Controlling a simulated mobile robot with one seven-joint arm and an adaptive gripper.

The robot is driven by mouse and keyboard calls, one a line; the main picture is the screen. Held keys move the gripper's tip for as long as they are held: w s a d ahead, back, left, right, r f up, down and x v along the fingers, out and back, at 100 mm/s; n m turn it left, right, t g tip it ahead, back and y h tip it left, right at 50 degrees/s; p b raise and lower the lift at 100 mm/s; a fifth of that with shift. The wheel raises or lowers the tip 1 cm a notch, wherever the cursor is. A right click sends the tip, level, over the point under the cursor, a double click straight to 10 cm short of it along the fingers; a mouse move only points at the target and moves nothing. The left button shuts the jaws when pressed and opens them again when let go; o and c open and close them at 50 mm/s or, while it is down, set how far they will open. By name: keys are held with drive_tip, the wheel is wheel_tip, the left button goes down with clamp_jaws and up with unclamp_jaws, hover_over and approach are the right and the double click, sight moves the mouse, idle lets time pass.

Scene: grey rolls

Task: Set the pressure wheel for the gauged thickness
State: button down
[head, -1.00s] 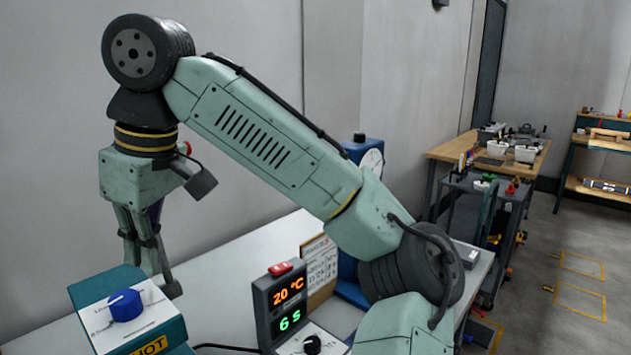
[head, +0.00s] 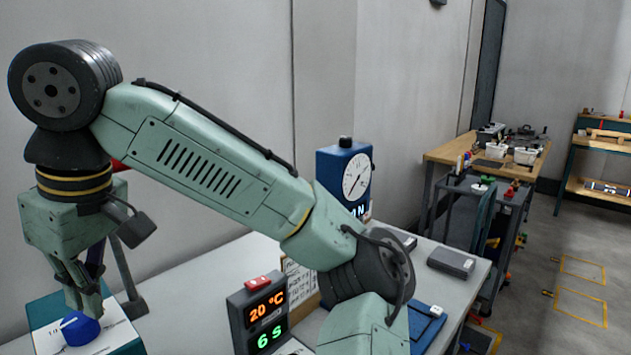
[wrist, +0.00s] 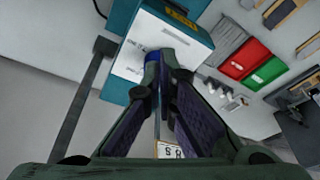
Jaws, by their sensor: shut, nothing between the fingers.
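The blue wheel (head: 80,328), with a white pointer line, sits on the white face of a teal housing (head: 125,343) at the lower left. It also shows behind my fingertips in the wrist view (wrist: 151,58), partly hidden. My gripper (head: 86,303) points down with its fingers shut and empty, right at the top of the wheel; I cannot tell whether they touch. A blue dial gauge (head: 357,178) with a round white face stands on the table; its reading is too small to tell. A dark display unit (head: 265,315) reads 20 °C and 6 s.
A printed card (head: 298,280) stands behind the display unit, partly hidden by my arm. A dark grey block (head: 451,262) lies on the grey table's right side. The wrist view shows a red tray (wrist: 244,58) and a green tray (wrist: 268,71). A tool cart stands beyond the table.

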drive_tip(key=shift+f+b, duration=0.9)
drive_tip(key=shift+f, duration=0.95)
drive_tip(key=shift+p, duration=0.9)
drive_tip(key=shift+w+f, duration=0.1)
drive_tip(key=shift+w, duration=0.05)
drive_tip(key=shift+d, duration=0.3)
drive_tip(key=shift+d, duration=0.1)
drive_tip(key=shift+r, duration=3.1)
